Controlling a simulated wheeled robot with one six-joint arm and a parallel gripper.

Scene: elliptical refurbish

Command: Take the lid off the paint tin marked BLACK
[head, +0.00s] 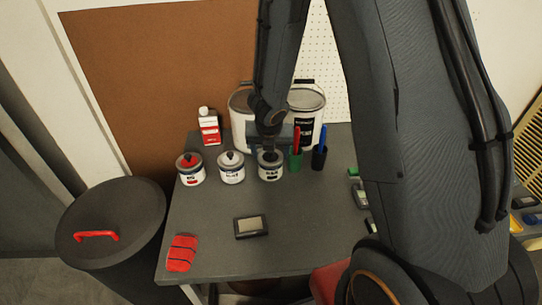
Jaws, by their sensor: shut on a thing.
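Three small paint tins stand in a row on the grey table. The right one (271,174) has a dark label band, too small to read surely, and fits the tin marked BLACK. My gripper (269,152) points down at the top of this tin and is shut on its lid, most likely by the knob. The fingers and arm hide most of the lid, so I cannot tell whether it is seated or slightly raised. The middle tin (231,173) has a pale lid with a black knob. The left tin (190,175) has a red lid with a black knob.
Two large white buckets (308,102) stand behind the tins. A green cup (295,160) and a dark cup (319,158) hold pens close right. A grey device (250,227) and red cloth (181,253) lie in front.

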